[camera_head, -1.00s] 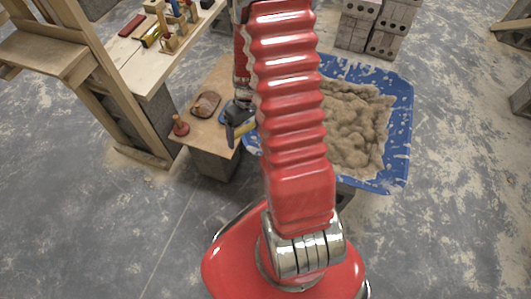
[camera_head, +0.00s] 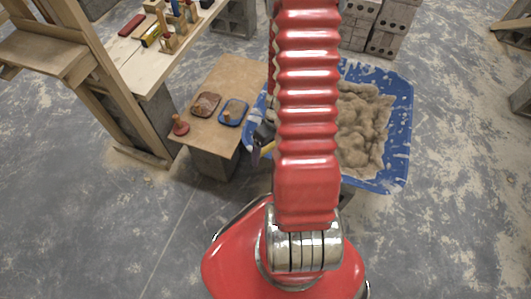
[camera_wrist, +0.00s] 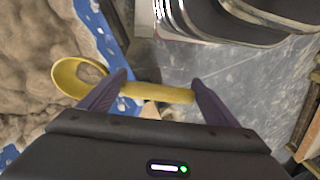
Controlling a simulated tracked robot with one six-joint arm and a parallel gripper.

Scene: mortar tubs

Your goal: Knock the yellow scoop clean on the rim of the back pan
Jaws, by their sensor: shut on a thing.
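In the wrist view my gripper (camera_wrist: 160,92) is shut on the handle of the yellow scoop (camera_wrist: 80,78), which lies across between the fingers with its bowl out to the left. The bowl shows against the mortar and blue tub edge; I cannot tell whether mortar sticks in it. In the head view my gripper (camera_head: 264,136) is at the left edge of the blue tub (camera_head: 399,120), partly hidden by my arm, with a bit of yellow showing. Two small shallow pieces, one brown (camera_head: 206,105) and one blue (camera_head: 233,113), lie on a board. I cannot tell which thing is the back pan.
Grey-brown mortar (camera_head: 362,120) fills the tub. A red knobbed object (camera_head: 180,126) sits at the front left of the board (camera_head: 224,78). A workbench (camera_head: 130,62) with tools stands at the left, concrete blocks (camera_head: 385,30) behind. The floor at front left is clear.

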